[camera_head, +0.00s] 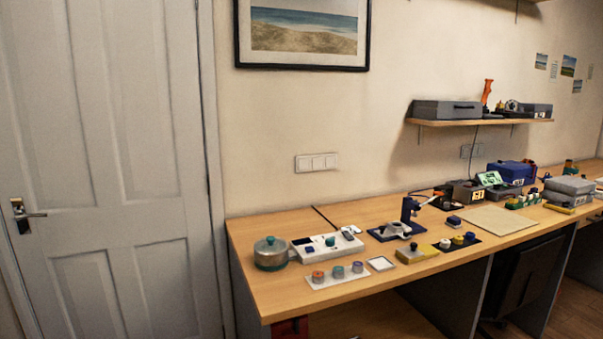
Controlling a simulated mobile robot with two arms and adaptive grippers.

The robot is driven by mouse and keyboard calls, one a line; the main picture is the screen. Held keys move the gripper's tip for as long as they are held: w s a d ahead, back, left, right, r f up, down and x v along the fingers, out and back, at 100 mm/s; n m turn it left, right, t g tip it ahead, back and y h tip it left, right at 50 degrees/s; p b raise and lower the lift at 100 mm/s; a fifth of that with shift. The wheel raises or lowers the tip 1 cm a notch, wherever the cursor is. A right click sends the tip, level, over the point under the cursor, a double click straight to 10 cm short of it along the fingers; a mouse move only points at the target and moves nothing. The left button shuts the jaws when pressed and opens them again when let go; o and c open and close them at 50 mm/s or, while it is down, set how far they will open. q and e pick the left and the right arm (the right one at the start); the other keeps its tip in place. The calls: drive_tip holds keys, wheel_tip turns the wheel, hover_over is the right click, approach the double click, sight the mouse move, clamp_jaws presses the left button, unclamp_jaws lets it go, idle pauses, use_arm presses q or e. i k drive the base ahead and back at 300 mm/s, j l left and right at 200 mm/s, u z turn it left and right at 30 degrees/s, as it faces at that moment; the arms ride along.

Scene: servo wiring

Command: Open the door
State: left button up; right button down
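A white panelled door (108,150) fills the left side of the head view. It looks shut, with its right edge against the wall. A metal lever handle (27,215) sits on a plate near the door's left edge, with the lever pointing right. Neither of my grippers shows in this view, and nothing touches the handle.
A wooden workbench (300,300) starts just right of the door and runs along the wall. It bears a round lidded pot (270,255), a white tray (335,279) and several tools. A shelf (480,122) and a framed picture (303,33) hang above.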

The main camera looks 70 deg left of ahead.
sight(102, 131)
drive_tip(key=u, duration=3.35)
